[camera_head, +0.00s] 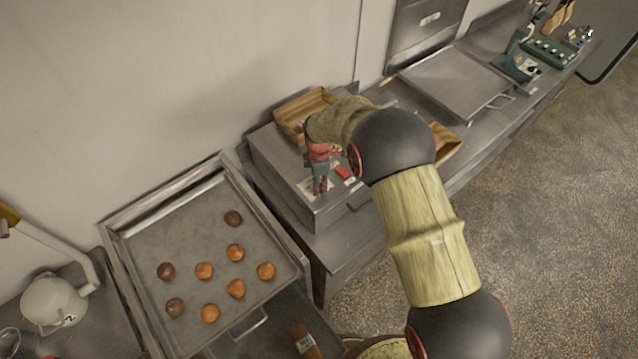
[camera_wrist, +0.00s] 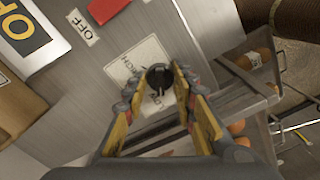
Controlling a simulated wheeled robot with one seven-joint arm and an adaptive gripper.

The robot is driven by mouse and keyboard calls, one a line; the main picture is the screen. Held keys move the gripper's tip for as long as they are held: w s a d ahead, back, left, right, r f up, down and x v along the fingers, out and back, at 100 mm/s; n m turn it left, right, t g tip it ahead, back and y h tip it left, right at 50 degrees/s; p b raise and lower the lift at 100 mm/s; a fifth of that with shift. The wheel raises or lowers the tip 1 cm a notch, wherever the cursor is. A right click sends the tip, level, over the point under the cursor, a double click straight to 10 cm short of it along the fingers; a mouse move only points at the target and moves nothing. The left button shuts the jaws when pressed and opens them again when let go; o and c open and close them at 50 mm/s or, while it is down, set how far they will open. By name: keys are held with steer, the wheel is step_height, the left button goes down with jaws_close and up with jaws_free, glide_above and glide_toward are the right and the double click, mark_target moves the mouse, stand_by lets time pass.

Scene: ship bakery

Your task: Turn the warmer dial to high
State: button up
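The warmer is a grey steel box (camera_head: 270,160) on the counter, with a wooden tray on top. My gripper (camera_head: 320,190) points down at its top, near the front. In the wrist view, a round black dial (camera_wrist: 160,78) with a light pointer line sits on a white label (camera_wrist: 138,60). The label's lettering is partly hidden, so I cannot tell the setting. My gripper's yellow-padded fingers (camera_wrist: 163,90) are apart, one on each side of the dial; I cannot tell whether they touch it. In the head view the gripper hides the dial.
A red switch (camera_head: 343,172) is beside the gripper, with an OFF label (camera_wrist: 84,28) near it. A wooden tray (camera_head: 290,112) lies behind. A baking tray (camera_head: 150,235) with several buns stands at left. Buns (camera_wrist: 247,60) show below the warmer's edge in the wrist view.

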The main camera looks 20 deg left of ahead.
steer(key=c, duration=0.6)
steer(key=m+b, duration=0.2)
steer(key=b, duration=0.1)
steer(key=shift+f+m, duration=0.15)
steer(key=shift+m, duration=0.25)
steer(key=m+b, duration=0.2)
steer(key=shift+m, duration=0.3)
steer(key=m+b, duration=0.4)
steer(key=m, duration=0.2)
steer(key=m+b, duration=0.2)
steer(key=m, duration=0.4)
steer(key=shift+m, duration=0.3)
steer(key=m+b, duration=0.1)
steer(key=m, duration=0.4)
steer(key=shift+m, duration=0.4)
steer(key=shift+r+b, duration=0.2)
steer(key=shift+b, duration=0.1)
